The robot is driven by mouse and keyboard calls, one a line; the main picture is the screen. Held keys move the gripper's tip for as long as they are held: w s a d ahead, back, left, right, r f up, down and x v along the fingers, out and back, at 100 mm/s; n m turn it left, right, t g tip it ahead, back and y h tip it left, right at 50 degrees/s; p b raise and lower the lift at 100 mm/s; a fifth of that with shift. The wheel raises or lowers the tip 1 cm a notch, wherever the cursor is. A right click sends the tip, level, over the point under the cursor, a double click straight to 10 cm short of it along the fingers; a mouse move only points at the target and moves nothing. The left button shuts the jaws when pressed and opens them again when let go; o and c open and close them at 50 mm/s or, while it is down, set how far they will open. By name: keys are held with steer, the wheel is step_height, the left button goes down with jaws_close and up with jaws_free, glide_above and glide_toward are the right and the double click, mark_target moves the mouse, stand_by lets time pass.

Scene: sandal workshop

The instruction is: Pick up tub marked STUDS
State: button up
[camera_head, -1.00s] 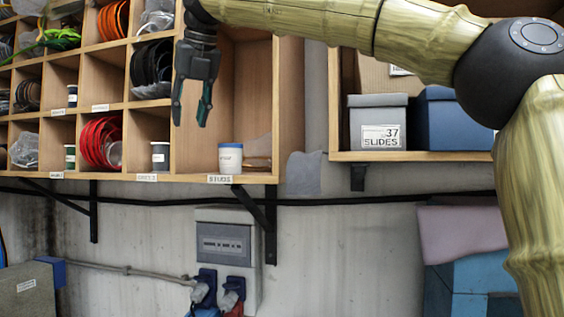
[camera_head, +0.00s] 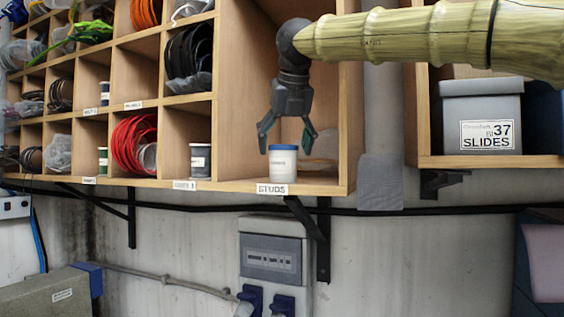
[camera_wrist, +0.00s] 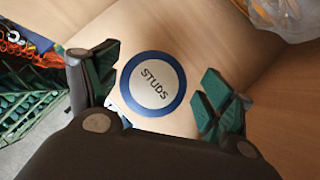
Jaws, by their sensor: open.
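The tub marked STUDS (camera_head: 283,168) is white with a blue lid. It stands upright on the floor of the shelf compartment (camera_head: 325,186) whose edge label reads STUDS. In the wrist view its round lid (camera_wrist: 152,83) shows a blue rim and the word STUDS, and lies between the two fingers. My gripper (camera_head: 286,140) points down just above the tub, with its fingers spread and empty. In the wrist view the gripper (camera_wrist: 158,95) has green pads on either side of the lid, with gaps.
A wooden divider (camera_head: 350,120) stands right of the tub. The compartment to the left holds a small tub (camera_head: 200,160); another holds red coils (camera_head: 133,145). A grey SLIDES box (camera_head: 481,118) sits on the right shelf. A clear plastic bag (camera_wrist: 290,18) shows in the wrist view.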

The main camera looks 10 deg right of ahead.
mark_target(282, 160)
steer(key=shift+a+f+p, duration=0.15)
steer(key=shift+f+p, duration=0.3)
steer(key=shift+p, duration=0.55)
steer(key=shift+p+x, duration=0.65)
steer(key=shift+x, duration=1.2)
steer(key=shift+s+r, duration=0.1)
steer(key=shift+s, duration=0.05)
steer(key=c, duration=1.2)
